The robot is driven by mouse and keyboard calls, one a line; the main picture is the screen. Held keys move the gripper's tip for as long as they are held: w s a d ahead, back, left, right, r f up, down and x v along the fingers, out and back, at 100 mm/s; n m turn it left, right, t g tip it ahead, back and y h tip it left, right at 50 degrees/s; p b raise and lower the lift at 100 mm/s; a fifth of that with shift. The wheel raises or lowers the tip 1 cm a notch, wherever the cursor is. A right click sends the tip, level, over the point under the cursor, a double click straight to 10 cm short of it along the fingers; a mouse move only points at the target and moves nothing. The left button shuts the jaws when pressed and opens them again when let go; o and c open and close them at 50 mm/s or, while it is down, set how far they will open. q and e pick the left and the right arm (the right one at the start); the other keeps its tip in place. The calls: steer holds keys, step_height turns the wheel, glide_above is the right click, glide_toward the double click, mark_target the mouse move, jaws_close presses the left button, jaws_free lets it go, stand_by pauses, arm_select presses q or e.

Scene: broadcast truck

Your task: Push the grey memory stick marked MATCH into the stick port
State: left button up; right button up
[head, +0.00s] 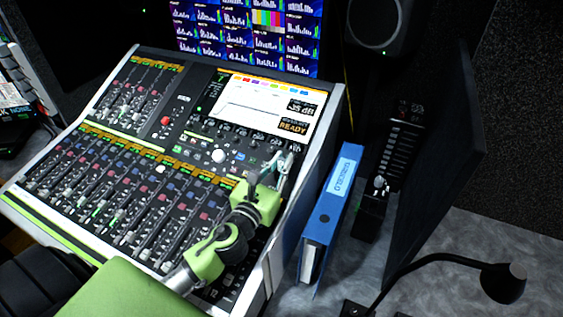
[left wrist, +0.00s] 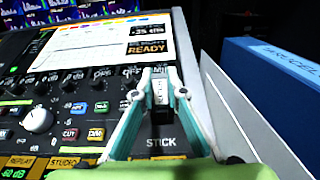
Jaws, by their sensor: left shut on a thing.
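My left gripper (head: 284,166) reaches over the right side of the mixing console, beside its screen. In the left wrist view its two pale teal fingers (left wrist: 160,82) are shut on the memory stick (left wrist: 160,93), a small light grey piece between the tips. I cannot read its MATCH mark. The word STICK (left wrist: 161,142) is printed on the dark panel between the fingers. The stick port itself is hidden by the fingers and the stick, so I cannot tell whether the stick is in it. My right gripper is not in view.
The console (head: 120,190) has several faders and knobs. Its screen (head: 262,105) reads READY. A blue binder (head: 331,215) stands close to the console's right side, with a fader unit (head: 393,160) behind it. A gooseneck microphone (head: 503,283) is at lower right.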

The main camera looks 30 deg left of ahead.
arm_select(q)
steer(key=shift+f, duration=0.3)
steer(key=o, duration=0.8)
steer(key=shift+o, duration=0.2)
steer(key=s, duration=1.2)
steer(key=shift+d+r, duration=0.1)
steer(key=shift+d, duration=0.25)
